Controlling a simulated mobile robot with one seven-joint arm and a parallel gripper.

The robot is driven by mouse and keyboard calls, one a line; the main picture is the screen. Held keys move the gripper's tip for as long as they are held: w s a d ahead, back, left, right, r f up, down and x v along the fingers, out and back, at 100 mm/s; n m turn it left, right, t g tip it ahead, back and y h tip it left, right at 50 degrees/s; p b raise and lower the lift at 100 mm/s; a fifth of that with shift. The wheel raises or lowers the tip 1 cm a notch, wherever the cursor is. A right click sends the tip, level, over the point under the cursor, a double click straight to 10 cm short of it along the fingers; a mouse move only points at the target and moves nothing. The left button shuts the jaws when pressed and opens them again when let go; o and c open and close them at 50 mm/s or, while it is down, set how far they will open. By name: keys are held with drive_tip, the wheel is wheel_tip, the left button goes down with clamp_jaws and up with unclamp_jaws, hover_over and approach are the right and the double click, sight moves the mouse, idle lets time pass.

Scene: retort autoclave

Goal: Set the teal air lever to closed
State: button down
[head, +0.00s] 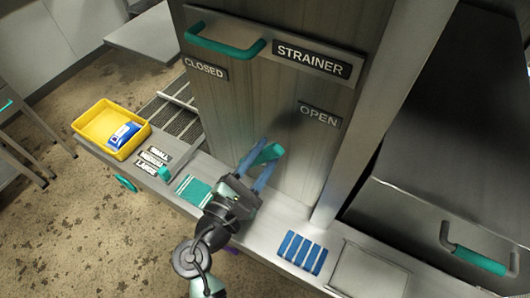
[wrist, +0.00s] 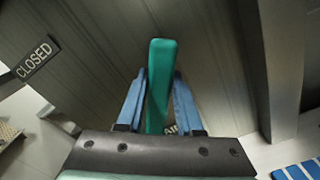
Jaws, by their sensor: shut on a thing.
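The teal air lever (head: 268,153) is on the lower part of the grey cabinet front, and it also shows in the wrist view (wrist: 161,85). My gripper (head: 266,158) is shut on it, with one blue finger on each side in the wrist view (wrist: 158,88). The OPEN sign (head: 319,115) is up and right of the lever in the head view. The CLOSED sign (head: 205,69) is farther off at upper left; it shows at left in the wrist view (wrist: 38,57). A small label behind the lever is mostly hidden; "AI" shows.
A teal handle (head: 225,45) and the STRAINER sign (head: 311,58) are higher on the cabinet. A yellow bin (head: 111,129) with a blue-and-white item stands left on the ledge. Blue strips (head: 302,252) lie at the ledge's front. A post (head: 372,120) stands right of the cabinet front.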

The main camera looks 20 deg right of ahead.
drive_tip(key=shift+a+r, duration=0.1)
drive_tip(key=shift+w+a+r+n+p, duration=0.25)
drive_tip(key=shift+w+r+n+p, duration=0.15)
drive_tip(key=shift+n+p, duration=0.6)
drive_tip(key=shift+w+a+r+n+p, duration=0.35)
drive_tip(key=shift+n+p, duration=0.25)
drive_tip(key=shift+p, duration=0.65)
drive_tip(key=w+n+p, duration=0.1)
drive_tip(key=w+a+n+p, duration=0.1)
drive_tip(key=n+p, duration=0.1)
drive_tip(key=shift+a+r+n, duration=0.1)
drive_tip(key=shift+a+n, duration=0.15)
drive_tip(key=shift+n, duration=0.05)
drive_tip(key=n, duration=0.1)
drive_tip(key=w+a+n+p, duration=0.1)
drive_tip(key=n, duration=0.1)
drive_tip(key=w+n+p, duration=0.1)
drive_tip(key=shift+w+a+f, duration=0.25)
drive_tip(key=shift+a+f, duration=0.15)
drive_tip(key=shift+w+a+f+n+p, duration=0.2)
drive_tip(key=shift+w+a+f+n, duration=0.15)
drive_tip(key=shift+n, duration=0.5)
drive_tip(key=shift+w+a+f+n+p, duration=0.15)
drive_tip(key=shift+w+a+f+n, duration=0.15)
drive_tip(key=shift+n, duration=0.55)
drive_tip(key=c, duration=0.6)
unclamp_jaws()
drive_tip(key=shift+o, duration=0.2)
